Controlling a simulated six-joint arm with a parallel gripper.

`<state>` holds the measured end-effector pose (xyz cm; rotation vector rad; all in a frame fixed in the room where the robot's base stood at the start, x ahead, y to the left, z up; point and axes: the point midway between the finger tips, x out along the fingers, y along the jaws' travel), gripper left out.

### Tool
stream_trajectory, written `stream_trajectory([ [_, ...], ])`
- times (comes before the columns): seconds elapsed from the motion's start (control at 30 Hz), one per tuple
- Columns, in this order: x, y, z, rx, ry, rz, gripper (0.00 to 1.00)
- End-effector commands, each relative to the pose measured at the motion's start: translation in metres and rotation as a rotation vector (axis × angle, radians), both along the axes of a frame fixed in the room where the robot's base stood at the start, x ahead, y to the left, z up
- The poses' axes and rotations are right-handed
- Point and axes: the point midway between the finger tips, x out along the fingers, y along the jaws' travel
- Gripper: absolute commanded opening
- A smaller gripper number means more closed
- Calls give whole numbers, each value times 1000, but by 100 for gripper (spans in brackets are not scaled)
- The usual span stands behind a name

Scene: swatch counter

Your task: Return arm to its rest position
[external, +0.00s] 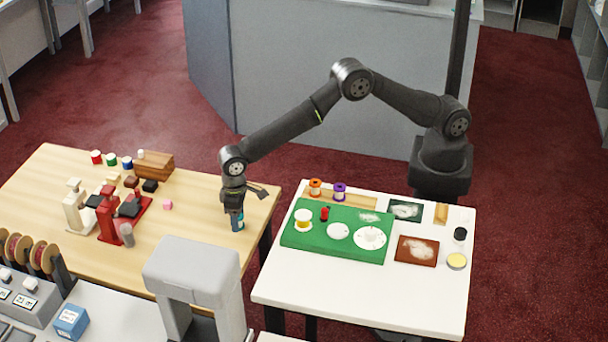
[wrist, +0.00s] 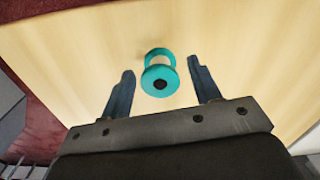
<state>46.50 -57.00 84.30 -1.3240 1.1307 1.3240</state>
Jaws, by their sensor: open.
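My gripper (external: 236,220) reaches down at the right edge of the wooden table (external: 200,240), with my arm stretched left from its base behind the white table. In the wrist view, my gripper (wrist: 164,90) is open, with one dark finger on each side of a teal spool (wrist: 160,80). The spool has two teal rims, a pale middle and a dark centre hole. I see gaps between it and both fingers. In the external view only a bit of teal (external: 239,228) shows by the fingertips.
The white table (external: 350,290) at right holds a green board (external: 310,240) with spools and white discs. Orange (external: 315,186) and purple (external: 339,190) spools stand behind it. Red and cream presses and small blocks stand left on the wooden table. A grey arch-shaped machine (external: 195,270) stands in front.

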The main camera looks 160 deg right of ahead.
Motion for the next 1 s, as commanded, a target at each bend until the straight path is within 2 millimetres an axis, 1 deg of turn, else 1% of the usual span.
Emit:
stream_trajectory([
  [0.03, 0, 0, -3, -1, -1, 0, 57],
  [0.1, 1, -1, 17, -4, -4, 0, 57],
  [0.23, 0, -1, 43, -3, -2, 0, 57],
  [0.3, -15, -3, 49, -1, 0, -3, 57],
  [0.9, -118, -17, 110, -2, -1, -3, 57],
  [1.0, -119, -3, 117, 0, 0, 2, 57],
])
